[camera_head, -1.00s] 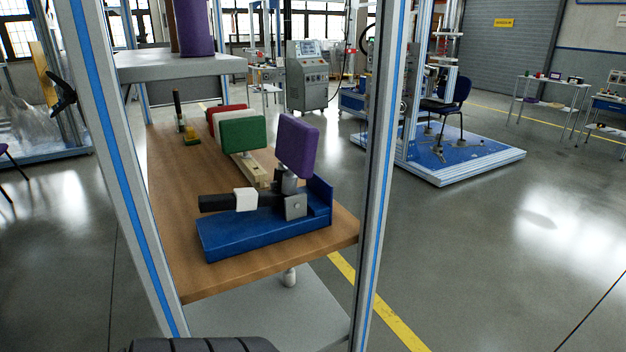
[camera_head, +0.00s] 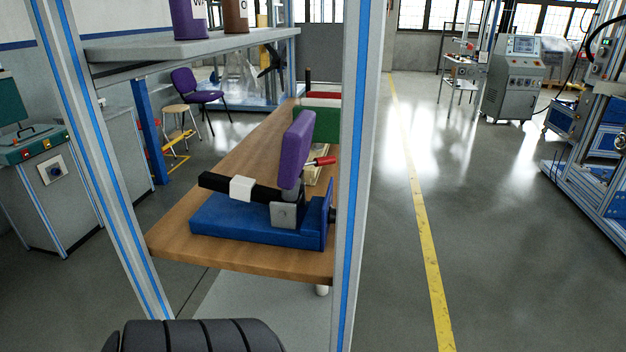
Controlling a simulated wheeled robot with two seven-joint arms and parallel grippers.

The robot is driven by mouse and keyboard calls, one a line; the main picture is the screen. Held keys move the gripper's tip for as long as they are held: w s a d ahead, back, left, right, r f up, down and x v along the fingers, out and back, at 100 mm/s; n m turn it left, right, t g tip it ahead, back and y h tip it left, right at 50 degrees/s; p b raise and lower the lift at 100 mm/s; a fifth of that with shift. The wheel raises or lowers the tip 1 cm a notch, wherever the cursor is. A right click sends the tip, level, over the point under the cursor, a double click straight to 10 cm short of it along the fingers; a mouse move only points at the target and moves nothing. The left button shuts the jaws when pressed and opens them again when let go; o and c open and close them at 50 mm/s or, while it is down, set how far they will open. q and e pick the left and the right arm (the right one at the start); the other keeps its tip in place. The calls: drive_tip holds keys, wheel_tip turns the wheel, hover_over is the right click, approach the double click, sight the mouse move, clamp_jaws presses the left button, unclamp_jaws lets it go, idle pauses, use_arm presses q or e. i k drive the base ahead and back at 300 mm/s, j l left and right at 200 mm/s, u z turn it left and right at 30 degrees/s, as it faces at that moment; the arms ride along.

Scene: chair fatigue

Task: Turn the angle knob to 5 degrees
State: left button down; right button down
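A blue fixture (camera_head: 250,222) lies on the front end of a wooden table. It carries a black bar with a white block (camera_head: 242,189), a grey bracket (camera_head: 287,214) and an upright purple pad (camera_head: 295,150). A dark knob-like part (camera_head: 332,214) shows at its right end, partly hidden by the frame post. A white plate with a dark round knob (camera_head: 53,171) is on a grey cabinet at the left. No angle marks are legible, so I cannot tell which knob sets the angle. Neither of my grippers is in view.
Aluminium posts with blue strips (camera_head: 352,180) stand left and right of the wooden table (camera_head: 180,238). A grey shelf (camera_head: 150,45) with jars hangs above. A yellow line (camera_head: 425,230) crosses open floor at right. A dark ribbed shape (camera_head: 195,337) fills the bottom edge.

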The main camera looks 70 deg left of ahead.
sight(333, 210)
drive_tip(key=i+u, duration=0.15)
drive_tip(key=u, duration=0.3)
drive_tip(key=i+u, duration=0.15)
drive_tip(key=u, duration=0.3)
drive_tip(key=i+u, duration=0.1)
drive_tip(key=u, duration=0.3)
drive_tip(key=i+l+u, duration=0.1)
drive_tip(key=u, duration=0.35)
drive_tip(key=i+l+u, duration=0.1)
drive_tip(key=u, duration=0.35)
drive_tip(key=i+l+u, duration=0.15)
drive_tip(key=u, duration=0.2)
drive_tip(key=i+l+u, duration=0.1)
drive_tip(key=l+u, duration=0.25)
drive_tip(key=j, duration=0.1)
